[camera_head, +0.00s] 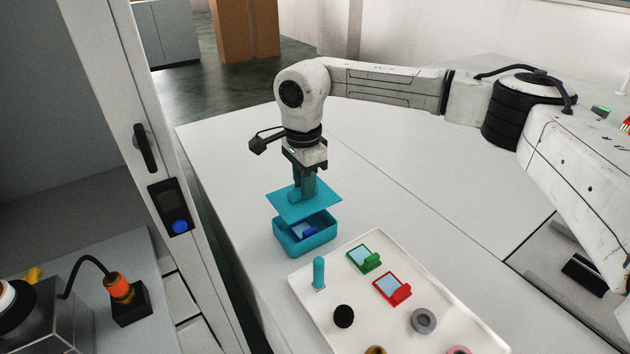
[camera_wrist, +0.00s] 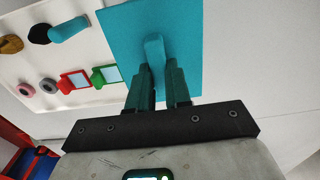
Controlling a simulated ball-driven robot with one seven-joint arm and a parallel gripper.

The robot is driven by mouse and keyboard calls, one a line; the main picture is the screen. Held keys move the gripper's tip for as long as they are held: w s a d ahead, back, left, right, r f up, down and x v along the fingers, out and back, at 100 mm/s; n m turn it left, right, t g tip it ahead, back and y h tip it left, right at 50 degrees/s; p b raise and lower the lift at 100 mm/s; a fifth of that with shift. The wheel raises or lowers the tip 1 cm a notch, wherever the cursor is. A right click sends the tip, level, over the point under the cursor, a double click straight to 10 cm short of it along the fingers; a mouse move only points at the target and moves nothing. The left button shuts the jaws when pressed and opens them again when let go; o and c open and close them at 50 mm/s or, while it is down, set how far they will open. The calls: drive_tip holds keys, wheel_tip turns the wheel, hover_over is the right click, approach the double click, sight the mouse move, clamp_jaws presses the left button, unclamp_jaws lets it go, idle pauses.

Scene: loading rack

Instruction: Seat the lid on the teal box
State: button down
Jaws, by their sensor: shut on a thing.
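The lid (camera_head: 303,203) is a flat teal plate with a small raised handle on top. My gripper (camera_head: 304,186) is shut on that handle, and the lid hangs above the teal box, apart from it and roughly level. In the wrist view the lid (camera_wrist: 125,50) fills the upper middle, with the fingers of my gripper (camera_wrist: 157,84) on its handle. The teal box (camera_head: 305,240) stands open on the white table, and a blue item (camera_head: 305,231) lies inside. The lid hides the back of the box in the head view and all of it in the wrist view.
A white tray (camera_head: 300,281) is close to the box's front right. It holds a teal peg (camera_head: 319,272), a green-framed piece (camera_head: 365,258), a red-framed piece (camera_head: 393,288) and several round parts. A cabinet with a handle (camera_head: 145,148) stands left. The table behind the box is clear.

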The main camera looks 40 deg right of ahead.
drive_tip(key=shift+f, duration=0.1)
drive_tip(key=shift+f+b, duration=2.1)
drive_tip(key=shift+f, duration=1.2)
drive_tip(key=c, duration=1)
unclamp_jaws()
drive_tip(key=shift+r, duration=0.15)
wheel_tip(320, 180, up, 11)
drive_tip(key=shift+f+b, duration=0.2)
drive_tip(key=shift+b, duration=0.35)
